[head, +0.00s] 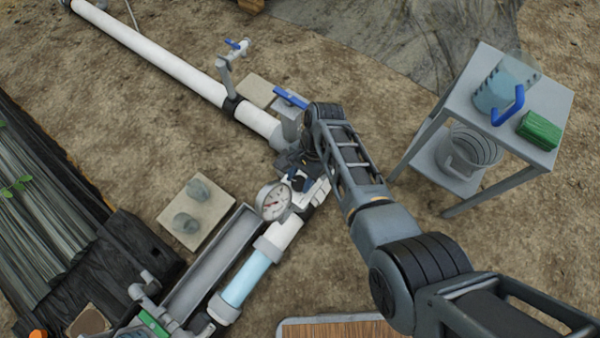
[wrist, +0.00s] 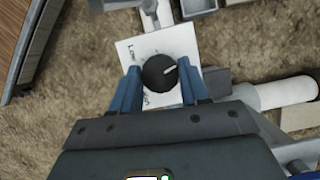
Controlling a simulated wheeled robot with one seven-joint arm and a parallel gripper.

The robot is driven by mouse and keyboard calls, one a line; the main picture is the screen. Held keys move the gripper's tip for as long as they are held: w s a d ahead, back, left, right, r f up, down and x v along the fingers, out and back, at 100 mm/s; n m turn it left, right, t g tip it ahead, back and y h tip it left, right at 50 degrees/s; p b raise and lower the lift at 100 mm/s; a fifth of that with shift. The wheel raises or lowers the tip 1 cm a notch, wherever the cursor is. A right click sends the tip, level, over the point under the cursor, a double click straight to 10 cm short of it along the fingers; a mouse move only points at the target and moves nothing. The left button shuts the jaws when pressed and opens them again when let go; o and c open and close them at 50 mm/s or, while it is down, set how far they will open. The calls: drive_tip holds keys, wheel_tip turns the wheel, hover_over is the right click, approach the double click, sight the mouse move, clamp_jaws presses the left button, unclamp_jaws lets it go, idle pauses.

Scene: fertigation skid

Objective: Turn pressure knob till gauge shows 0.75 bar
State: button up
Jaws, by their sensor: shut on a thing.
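The pressure knob (wrist: 160,73) is a round black dial with a white pointer line, on a white plate (wrist: 134,51) with lettering, in the wrist view. The pointer aims to the upper right in that view. My gripper (wrist: 163,85) has its two blue fingers on either side of the knob and is shut on it. In the head view my gripper (head: 300,178) is at the pipe, and the arm partly hides the knob. The round white pressure gauge (head: 274,201) stands just left of my gripper. Its dial is too small to read exactly.
A white pipe (head: 160,52) with a blue-handled tap (head: 236,46) runs to the upper left. A clear blue pipe section (head: 246,278) lies below the gauge. A grey table (head: 461,103) with a jug and green block stands right. Bare soil lies between.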

drive_tip(key=shift+w+m+p, duration=0.1)
drive_tip(key=shift+m+p, duration=0.2)
drive_tip(key=shift+m, duration=0.2)
drive_tip(key=o, duration=1)
drive_tip(key=shift+o, duration=0.2)
drive_tip(key=p+v, duration=0.3)
drive_tip(key=v, duration=0.4)
drive_tip(key=shift+d+r, duration=0.25)
drive_tip(key=shift+r, duration=0.1)
